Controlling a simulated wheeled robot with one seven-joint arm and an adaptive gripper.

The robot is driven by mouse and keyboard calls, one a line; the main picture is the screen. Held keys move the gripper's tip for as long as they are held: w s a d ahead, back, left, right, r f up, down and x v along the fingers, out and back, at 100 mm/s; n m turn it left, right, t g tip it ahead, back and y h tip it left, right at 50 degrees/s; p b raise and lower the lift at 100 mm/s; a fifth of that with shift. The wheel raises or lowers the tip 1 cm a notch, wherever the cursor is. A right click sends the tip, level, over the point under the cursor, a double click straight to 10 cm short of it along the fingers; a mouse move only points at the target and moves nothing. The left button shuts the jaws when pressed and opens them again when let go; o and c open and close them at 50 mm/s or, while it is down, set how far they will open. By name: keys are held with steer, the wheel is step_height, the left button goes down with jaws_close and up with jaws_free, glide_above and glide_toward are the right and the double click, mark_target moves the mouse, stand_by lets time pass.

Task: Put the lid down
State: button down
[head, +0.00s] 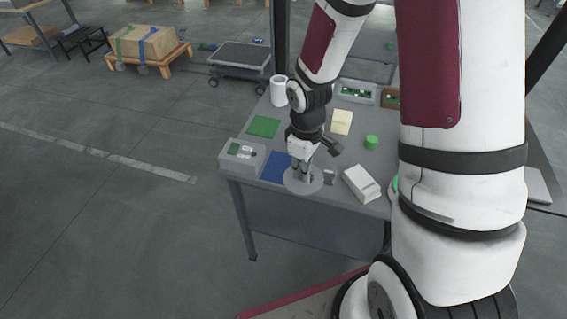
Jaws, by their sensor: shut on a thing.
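A round grey lid (292,185) is at the front of the grey table, below my gripper. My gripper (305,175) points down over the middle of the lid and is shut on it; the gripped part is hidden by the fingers. The lid looks level and covers part of a blue square (274,165) on the table. I cannot tell from this view whether the lid touches the table or hangs just above it.
On the grey table (318,204), a grey box (238,163) stands left of the lid and a white box (361,185) right. A small grey piece (329,177) is close by. Farther back are a green square (263,127), a green cylinder (371,142), a cream block (341,122) and a white cylinder (278,92).

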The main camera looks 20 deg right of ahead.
mark_target(312, 188)
steer(key=s+n, duration=0.2)
steer(key=s, duration=0.3)
steer(key=shift+a+f+p, duration=0.1)
steer(key=shift+f+p, duration=0.05)
steer(key=shift+p, duration=0.25)
steer(key=shift+s+f+n, duration=0.1)
steer(key=shift+s+n, duration=0.15)
steer(key=shift+n, duration=0.15)
steer(key=w, duration=0.5)
steer(key=w+a+f, duration=0.1)
steer(key=w, duration=0.9)
steer(key=shift+w+a+f, duration=0.25)
steer(key=shift+a+f, duration=0.05)
steer(key=shift+f+p, duration=0.45)
steer(key=shift+f, duration=1.3)
steer(key=shift+f, duration=0.15)
steer(key=c, duration=1.6)
jaws_free()
